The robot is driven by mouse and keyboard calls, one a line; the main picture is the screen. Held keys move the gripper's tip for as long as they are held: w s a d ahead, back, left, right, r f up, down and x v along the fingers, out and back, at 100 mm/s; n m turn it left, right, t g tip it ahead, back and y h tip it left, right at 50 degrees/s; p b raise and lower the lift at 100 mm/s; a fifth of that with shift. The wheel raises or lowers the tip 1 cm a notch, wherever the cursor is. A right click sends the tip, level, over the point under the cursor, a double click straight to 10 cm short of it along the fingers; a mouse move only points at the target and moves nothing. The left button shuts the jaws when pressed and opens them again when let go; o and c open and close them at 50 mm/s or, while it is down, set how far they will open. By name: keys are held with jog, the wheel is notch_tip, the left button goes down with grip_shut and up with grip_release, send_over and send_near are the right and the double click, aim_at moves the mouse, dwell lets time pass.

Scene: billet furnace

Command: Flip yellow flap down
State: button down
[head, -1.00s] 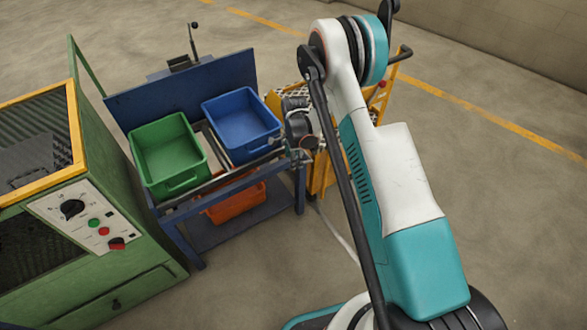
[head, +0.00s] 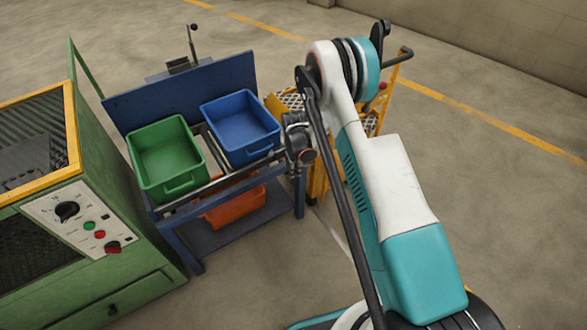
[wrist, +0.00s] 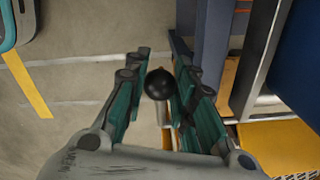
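A yellow structure with tread plate (head: 291,99) stands behind my arm in the head view, right of the blue bench. A yellow panel with a tread-plate edge (wrist: 275,145) shows at lower right in the wrist view; I cannot tell for certain that it is the flap. A black ball knob on a pale rod (wrist: 160,84) lies between my fingers. My gripper (wrist: 163,60) is open, with a finger on each side of the knob and no clear grip on it. In the head view my gripper (head: 297,160) hangs beside the bench's right end, its fingers unclear.
The blue bench (head: 181,95) holds a green bin (head: 165,135) and a blue bin (head: 240,112). An orange bin (head: 235,207) sits beneath. A green furnace cabinet (head: 110,195) with a control panel stands at left. The floor at right is open.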

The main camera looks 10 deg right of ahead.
jog(key=shift+w+d+r+y, duration=0.1)
jog(key=shift+d+r+y, duration=0.2)
jog(key=shift+r+y, duration=0.15)
jog(key=shift+w+d+r+g+y, duration=0.1)
jog(key=shift+d+r+g+y, duration=0.1)
jog(key=shift+r+g+y, duration=0.65)
jog(key=shift+f+t, duration=0.2)
jog(key=shift+t, duration=0.15)
jog(key=c, duration=1.3)
grip_release()
jog(key=shift+v, duration=3.75)
jog(key=shift+d, duration=0.1)
